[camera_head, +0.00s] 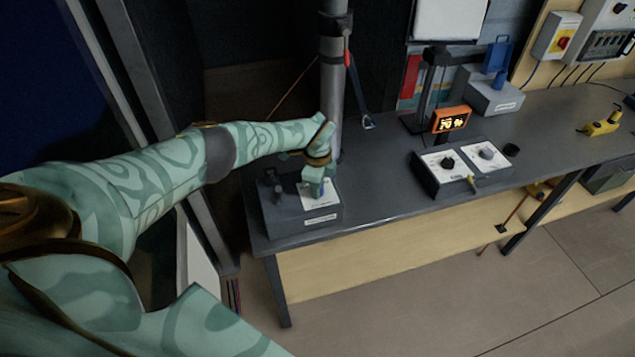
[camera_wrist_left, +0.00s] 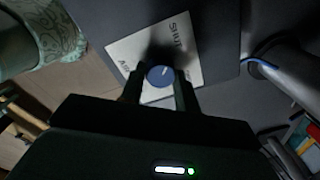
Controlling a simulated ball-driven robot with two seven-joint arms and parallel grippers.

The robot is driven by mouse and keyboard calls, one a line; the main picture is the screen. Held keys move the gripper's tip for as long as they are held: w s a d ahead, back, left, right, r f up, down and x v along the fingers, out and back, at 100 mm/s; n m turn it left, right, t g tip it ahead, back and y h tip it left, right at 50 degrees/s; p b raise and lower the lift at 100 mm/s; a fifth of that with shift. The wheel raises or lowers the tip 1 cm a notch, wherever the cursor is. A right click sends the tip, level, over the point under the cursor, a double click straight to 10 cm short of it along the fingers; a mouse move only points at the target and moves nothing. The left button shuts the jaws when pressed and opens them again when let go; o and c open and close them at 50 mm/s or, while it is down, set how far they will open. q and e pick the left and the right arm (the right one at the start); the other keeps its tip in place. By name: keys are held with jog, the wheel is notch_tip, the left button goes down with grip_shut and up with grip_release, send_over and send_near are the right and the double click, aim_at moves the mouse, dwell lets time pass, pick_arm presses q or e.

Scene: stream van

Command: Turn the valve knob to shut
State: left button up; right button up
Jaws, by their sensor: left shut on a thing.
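The valve knob (camera_wrist_left: 160,76) is round and blue with a pale pointer mark. It sits on a white label plate (camera_wrist_left: 192,66) that reads SHUT along one edge, with other lettering partly hidden. In the head view the plate (camera_head: 309,203) lies on top of a dark grey box (camera_head: 290,218) at the left end of the bench. My left gripper (camera_wrist_left: 158,88) points down at the plate with its fingers on either side of the knob, shut on it. In the head view my left gripper (camera_head: 316,188) hides most of the knob. My right gripper is out of view.
A grey pole (camera_head: 332,80) stands close behind my left wrist. On the bench (camera_head: 385,195) to the right are a box with two dials (camera_head: 462,168), an orange display (camera_head: 450,120) and a grey box with a blue part (camera_head: 492,98). A yellow tool (camera_head: 602,125) lies at far right.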

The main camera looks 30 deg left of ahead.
pick_arm(q)
jog(key=shift+r, duration=0.1)
dwell(0.4)
jog(key=o, duration=1)
notch_tip(320, 180, up, 6)
jog(key=p, duration=0.3)
jog(key=shift+r, duration=0.15)
jog(key=r, duration=0.3)
jog(key=r+p, duration=0.1)
jog(key=r, duration=0.6)
jog(key=shift+s, duration=0.3)
jog(key=shift+d+f+p, duration=0.1)
jog(key=shift+p, duration=0.2)
